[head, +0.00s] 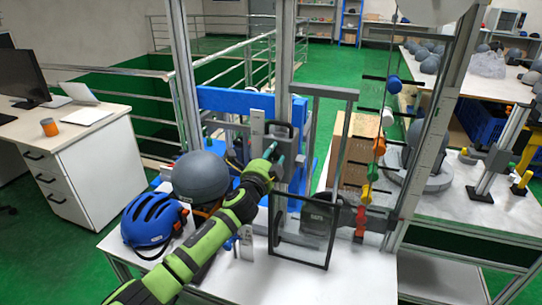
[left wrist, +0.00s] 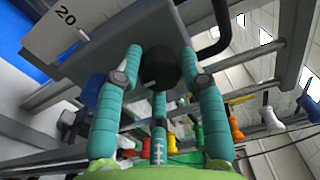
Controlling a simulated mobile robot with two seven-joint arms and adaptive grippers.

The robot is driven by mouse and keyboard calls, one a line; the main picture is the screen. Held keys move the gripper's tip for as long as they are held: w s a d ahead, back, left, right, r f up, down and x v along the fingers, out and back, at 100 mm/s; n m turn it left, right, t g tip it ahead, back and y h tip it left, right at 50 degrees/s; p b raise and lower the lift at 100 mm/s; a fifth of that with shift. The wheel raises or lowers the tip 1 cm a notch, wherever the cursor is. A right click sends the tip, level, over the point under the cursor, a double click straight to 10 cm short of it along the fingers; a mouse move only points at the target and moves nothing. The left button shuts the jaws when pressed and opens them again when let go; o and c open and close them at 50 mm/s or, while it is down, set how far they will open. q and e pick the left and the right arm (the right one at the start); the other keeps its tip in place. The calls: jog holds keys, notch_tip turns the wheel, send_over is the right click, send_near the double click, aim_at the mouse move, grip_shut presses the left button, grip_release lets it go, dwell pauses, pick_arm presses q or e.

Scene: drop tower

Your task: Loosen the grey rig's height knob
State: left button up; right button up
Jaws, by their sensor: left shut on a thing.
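The grey rig's carriage (head: 286,142) sits on an upright post behind the table's front edge. A white scale strip (head: 257,128) stands beside it, and the number 20 shows on the scale in the left wrist view (left wrist: 68,22). The round black height knob (left wrist: 160,69) sticks out of the carriage's grey plate (left wrist: 135,30). My left gripper (head: 273,158) reaches the carriage with its teal fingers. In the left wrist view the fingers (left wrist: 160,58) close on the knob from both sides. The gripper hides the knob in the head view. My right gripper is not in view.
A grey helmet (head: 201,178) and a blue helmet (head: 153,220) stand left, close to my left arm. A black frame (head: 300,240) stands in front of the rig. Coloured knobs (head: 379,147) hang to the right. The white tabletop (head: 350,275) is bare at front right.

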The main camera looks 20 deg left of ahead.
pick_arm(q)
jog(key=shift+d+f, duration=0.15)
jog(key=shift+d, duration=0.2)
jog(key=o, duration=1)
jog(key=shift+o, duration=0.7)
jog(key=shift+d, duration=0.1)
jog(key=shift+s+a, duration=0.25)
jog(key=shift+s, duration=0.1)
jog(key=s, duration=1.1)
jog(key=shift+s, duration=0.2)
jog(key=shift+d, duration=0.1)
